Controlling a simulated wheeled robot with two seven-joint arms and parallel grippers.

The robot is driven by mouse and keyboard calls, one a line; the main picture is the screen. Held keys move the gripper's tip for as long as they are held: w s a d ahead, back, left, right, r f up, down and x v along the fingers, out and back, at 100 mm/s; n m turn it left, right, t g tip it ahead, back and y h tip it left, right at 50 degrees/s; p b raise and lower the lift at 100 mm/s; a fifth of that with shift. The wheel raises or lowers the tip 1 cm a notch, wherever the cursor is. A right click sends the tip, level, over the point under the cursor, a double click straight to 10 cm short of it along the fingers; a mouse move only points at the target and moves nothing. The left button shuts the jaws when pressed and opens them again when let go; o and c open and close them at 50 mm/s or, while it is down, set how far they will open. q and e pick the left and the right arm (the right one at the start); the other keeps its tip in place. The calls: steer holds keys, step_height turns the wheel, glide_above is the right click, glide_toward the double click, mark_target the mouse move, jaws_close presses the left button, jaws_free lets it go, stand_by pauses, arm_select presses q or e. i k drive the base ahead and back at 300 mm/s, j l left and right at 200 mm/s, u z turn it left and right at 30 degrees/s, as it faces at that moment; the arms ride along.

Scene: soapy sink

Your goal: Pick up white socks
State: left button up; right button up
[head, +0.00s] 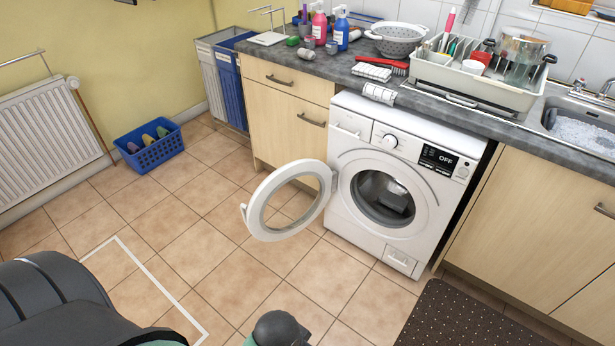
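I cannot make out any white socks for certain. A white washing machine (395,185) stands under the counter with its round door (258,207) swung open to the left. A greyish item (397,199) shows dimly inside its drum, and I cannot tell what it is. A blue basket (150,152) on the floor by the wall holds a few coloured items, pinkish, yellow and green. Dark parts of my own body show at the bottom left and bottom centre. Neither gripper's fingers are in view.
The grey counter (330,66) carries bottles, a colander (398,40), white checked cloths (379,93) and a dish rack (470,83). A sink (580,125) is at right. A brown mat (465,318) lies front right.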

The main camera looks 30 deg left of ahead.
mark_target(306, 54)
steer(key=i+j+z, duration=0.25)
steer(key=j, duration=0.75)
steer(key=j+z, duration=0.3)
steer(key=j, duration=0.7)
steer(key=j+z, duration=0.2)
steer(key=j, duration=0.25)
steer(key=j+z, duration=0.15)
steer(key=j, duration=0.35)
steer(key=k+j+z, duration=0.2)
steer(key=j, duration=0.25)
steer(key=j+z, duration=0.15)
steer(key=j, duration=0.3)
steer(key=k+j+z, duration=0.2)
steer(key=j, duration=0.25)
steer(key=j+z, duration=0.15)
steer(key=j, duration=0.3)
steer(key=k+j+z, duration=0.1)
steer(key=j, duration=0.25)
steer(key=k+j, duration=0.1)
steer(key=j, duration=0.2)
steer(key=k+j+z, duration=0.15)
steer(key=j, duration=0.2)
steer(key=k+j, duration=0.1)
steer(key=j, duration=0.2)
steer(key=z, duration=0.05)
